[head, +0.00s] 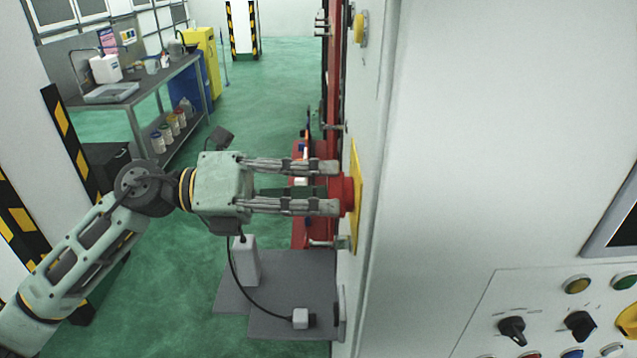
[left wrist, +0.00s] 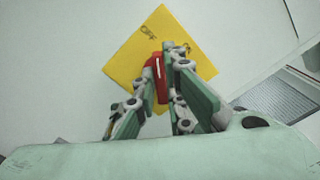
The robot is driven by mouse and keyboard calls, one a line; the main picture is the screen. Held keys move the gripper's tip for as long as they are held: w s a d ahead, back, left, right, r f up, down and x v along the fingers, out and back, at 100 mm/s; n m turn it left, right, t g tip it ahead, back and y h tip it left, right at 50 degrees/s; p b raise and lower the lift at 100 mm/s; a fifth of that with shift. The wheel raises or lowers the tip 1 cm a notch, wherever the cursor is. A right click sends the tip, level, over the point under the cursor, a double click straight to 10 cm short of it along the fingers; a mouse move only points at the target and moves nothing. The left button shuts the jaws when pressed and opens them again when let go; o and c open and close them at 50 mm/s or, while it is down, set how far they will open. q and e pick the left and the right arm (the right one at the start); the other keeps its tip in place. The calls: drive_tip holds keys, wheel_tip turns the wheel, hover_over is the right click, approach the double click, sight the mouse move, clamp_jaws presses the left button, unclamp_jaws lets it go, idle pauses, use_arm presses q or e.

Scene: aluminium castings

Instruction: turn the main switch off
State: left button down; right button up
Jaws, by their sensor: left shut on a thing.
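The main switch (head: 347,194) is a red rotary handle on a yellow plate (head: 355,190), fixed to the side face of a white cabinet. My left gripper (head: 328,190) reaches it from the left, its fingers at the red handle. In the left wrist view the yellow plate (left wrist: 187,38) shows as a diamond, and the red handle (left wrist: 158,75) stands between the fingers of my left gripper (left wrist: 163,80). The gripper is shut on the handle. The fingers hide part of the handle, so its exact angle is hard to read. My right gripper is not in view.
The white cabinet (head: 480,130) fills the right side, with a panel of knobs and buttons (head: 545,320) at lower right. A workbench (head: 150,85) stands at the back left. A striped post (head: 65,130) is at left. Green floor (head: 275,95) is open between.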

use_arm(q)
drive_tip(key=shift+n, duration=0.6)
drive_tip(key=shift+w, duration=0.1)
drive_tip(key=c, duration=1.8)
unclamp_jaws()
drive_tip(key=shift+a, duration=0.1)
drive_tip(key=a, duration=1.2)
